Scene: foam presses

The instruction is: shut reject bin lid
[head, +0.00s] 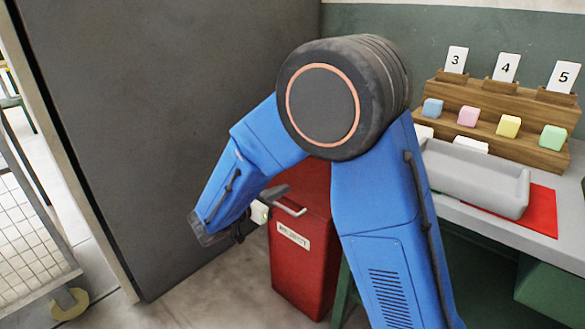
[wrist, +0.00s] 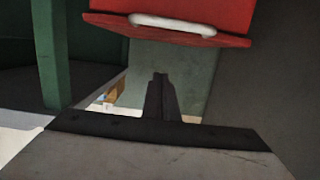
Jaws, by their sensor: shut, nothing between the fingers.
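The red reject bin (head: 298,268) stands on the floor beside the bench, with a white label on its front. Its red lid (head: 312,182) is partly hidden behind my arm, so I cannot tell its exact angle. A pale bar handle (head: 291,208) shows near the bin's top front edge. In the wrist view the red lid (wrist: 205,12) crosses the top, with the handle (wrist: 172,22) along its edge. My gripper (wrist: 160,78) is shut and empty, below the handle in that picture and apart from it. In the head view my gripper (head: 275,191) is close to the handle.
A bench at right bears a grey tray (head: 470,180), a red mat (head: 543,212) and a wooden stepped rack (head: 490,103) with coloured blocks and number cards. A large dark panel (head: 150,130) stands behind my arm at left. A wire cart (head: 30,235) is at far left.

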